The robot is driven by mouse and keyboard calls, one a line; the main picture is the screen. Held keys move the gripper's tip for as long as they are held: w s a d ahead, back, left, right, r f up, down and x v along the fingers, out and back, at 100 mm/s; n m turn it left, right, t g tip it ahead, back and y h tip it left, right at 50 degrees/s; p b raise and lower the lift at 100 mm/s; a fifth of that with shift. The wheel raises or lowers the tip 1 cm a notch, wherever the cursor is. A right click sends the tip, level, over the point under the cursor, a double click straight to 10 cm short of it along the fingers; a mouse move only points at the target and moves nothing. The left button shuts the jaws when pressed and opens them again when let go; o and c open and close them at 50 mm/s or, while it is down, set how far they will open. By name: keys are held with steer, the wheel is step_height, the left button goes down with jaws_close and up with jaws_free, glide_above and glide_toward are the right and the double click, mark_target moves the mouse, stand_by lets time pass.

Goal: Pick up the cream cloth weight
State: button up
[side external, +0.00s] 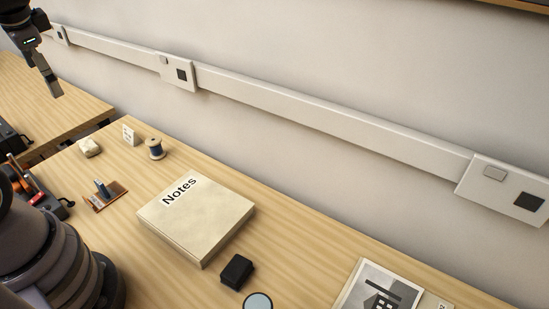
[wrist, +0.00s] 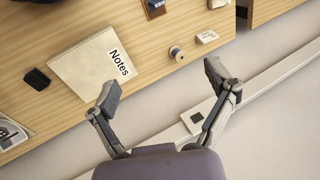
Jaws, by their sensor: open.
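The cream cloth weight (side external: 89,147) is a small, pale, pillow-like block near the far left end of the wooden table in the side view. In the wrist view a pale piece of it (wrist: 217,4) shows at the top edge, mostly cut off. My gripper (side external: 49,84) is at the upper left of the side view, raised and well apart from the weight. In the wrist view my gripper (wrist: 161,86) has its two fingers spread wide with nothing between them.
Near the weight stand a small white card (side external: 130,134) and a spool of blue thread (side external: 155,148). A brown tray (side external: 106,196), a box marked Notes (side external: 195,218) and a black block (side external: 236,271) lie nearer. A wall rail (side external: 300,108) runs behind.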

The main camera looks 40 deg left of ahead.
mark_target(87, 143)
steer(key=w+a+f+m+g+y, duration=0.3)
steer(key=w+a+f+m+y, duration=0.15)
steer(key=a, duration=0.65)
steer(key=w+a+f+m+g+y, duration=0.3)
steer(key=a+f+m+y, duration=0.15)
steer(key=a, duration=0.55)
steer(key=a+f+m+t, duration=0.2)
steer(key=f+m, duration=0.1)
steer(key=f, duration=0.5)
steer(key=w+a+f+m+t, duration=0.1)
steer(key=a+f+m+t, duration=0.1)
steer(key=f, duration=0.5)
steer(key=w+a+f+m+t, duration=0.1)
steer(key=f+m, duration=0.3)
steer(key=f, duration=0.4)
steer(key=shift+w+a+f+m+t, duration=0.25)
steer(key=shift+a+f+m+t, duration=0.15)
steer(key=shift+a+t, duration=0.25)
steer(key=x, duration=0.8)
steer(key=shift+w+d, duration=0.1)
steer(key=x, duration=0.5)
steer(key=shift+a+f, duration=0.2)
steer(key=shift+a, duration=0.1)
